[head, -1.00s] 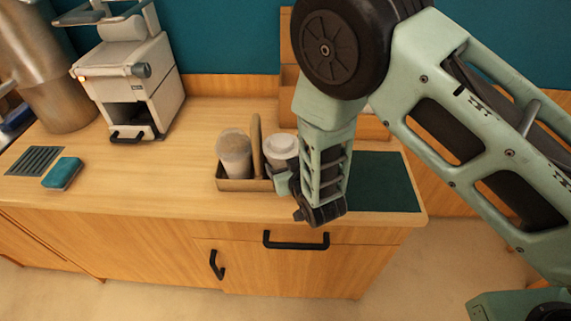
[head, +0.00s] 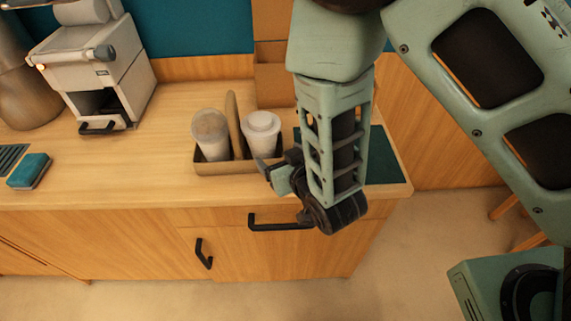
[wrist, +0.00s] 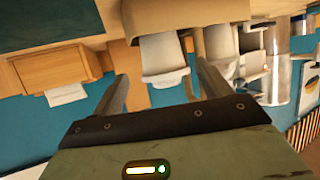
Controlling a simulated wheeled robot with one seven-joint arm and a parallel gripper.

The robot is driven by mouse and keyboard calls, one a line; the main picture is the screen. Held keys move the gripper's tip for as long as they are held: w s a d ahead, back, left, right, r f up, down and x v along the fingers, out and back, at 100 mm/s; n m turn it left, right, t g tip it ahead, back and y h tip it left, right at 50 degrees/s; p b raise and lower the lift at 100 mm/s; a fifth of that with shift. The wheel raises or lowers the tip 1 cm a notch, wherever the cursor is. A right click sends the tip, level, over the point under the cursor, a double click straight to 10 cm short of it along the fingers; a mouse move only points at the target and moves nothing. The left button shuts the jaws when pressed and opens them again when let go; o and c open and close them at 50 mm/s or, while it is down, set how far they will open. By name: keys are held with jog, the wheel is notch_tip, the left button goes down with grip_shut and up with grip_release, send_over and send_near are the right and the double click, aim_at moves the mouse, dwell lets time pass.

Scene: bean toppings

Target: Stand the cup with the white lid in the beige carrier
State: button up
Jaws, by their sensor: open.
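The cup with the white lid (head: 262,135) stands upright in the right compartment of the beige carrier (head: 215,167). Its lower part is hidden by the carrier wall. A second cup with a clear, brownish lid (head: 211,135) stands in the left compartment, across the upright handle. My gripper (head: 275,172) is open and empty, in front of the carrier's right end and apart from the white-lidded cup. In the wrist view the picture is upside down; the white-lidded cup (wrist: 162,55) shows beyond and between the open fingers, with the other cup (wrist: 221,45) beside it.
A white coffee machine (head: 95,65) stands at the back left, with a teal sponge (head: 29,170) in front. A dark green mat (head: 385,158) lies right of the carrier, partly behind my arm. A wooden box (wrist: 55,68) shows in the wrist view.

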jog(key=s+d+r+n+g+h, duration=0.1)
jog(key=s+d+r+g, duration=0.4)
jog(key=s, duration=0.5)
jog(key=s+d+r+n+g+h, duration=0.2)
jog(key=s+d+r+g, duration=0.4)
jog(key=s+r, duration=0.3)
jog(key=shift+s+d+r+g+h, duration=0.15)
jog(key=shift+s+r+g+h, duration=0.1)
jog(key=shift+s+g+h, duration=0.65)
